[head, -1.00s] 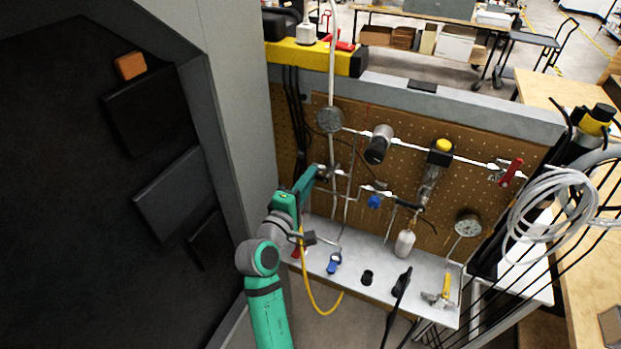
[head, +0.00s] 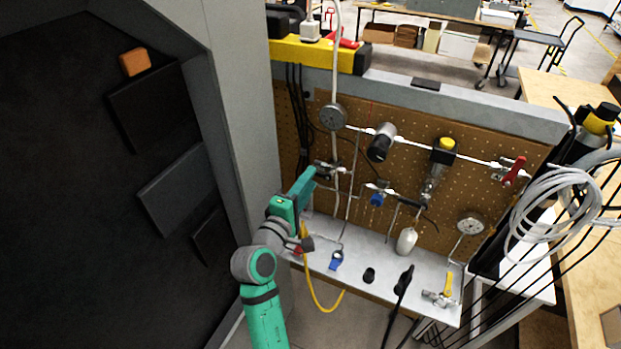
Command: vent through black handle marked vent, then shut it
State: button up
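No lettering is readable, so I cannot tell which handle is marked vent. A black handle (head: 403,280) stands tilted at the front of the metal shelf. My green arm reaches in from the lower left. My gripper (head: 326,170) is by the pegboard's left part, near the pipe below the round gauge, apart from both black handles. Its fingers are too small and dark against the fittings to show whether they are open, shut or touching anything.
The pegboard (head: 300,190) carries a round gauge (head: 333,117), a blue valve handle (head: 377,200) and a red handle (head: 514,170). The shelf (head: 385,262) holds another blue handle (head: 336,261) and a yellow one (head: 448,288). A tall cabinet (head: 232,110) bounds the left; coiled tubing (head: 545,215) hangs at right.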

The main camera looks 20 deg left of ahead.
jog(key=s, duration=0.8)
jog(key=shift+s+a, duration=0.2)
jog(key=shift+s, duration=0.1)
jog(key=shift+s, duration=0.1)
jog(key=shift+f, duration=0.15)
jog(key=s+d+f+m+g+y, duration=0.1)
jog(key=s+d+f+m+y, duration=0.15)
jog(key=s+d+f, duration=0.5)
jog(key=s+d+f+m+g+y, duration=0.1)
jog(key=s+d+f+m+g, duration=0.3)
jog(key=f, duration=0.7)
jog(key=s+d+m+h, duration=0.1)
jog(key=s+d+m, duration=0.2)
jog(key=s, duration=0.4)
jog(key=s+d+r+m+t+h, duration=0.1)
jog(key=s+d+m, duration=0.3)
jog(key=s, duration=0.3)
jog(key=s+d+m+t+h, duration=0.1)
jog(key=s+d+m, duration=0.3)
jog(key=s, duration=0.3)
jog(key=shift+s+d+r, duration=0.15)
jog(key=shift+s+d, duration=0.05)
jog(key=shift+d, duration=0.55)
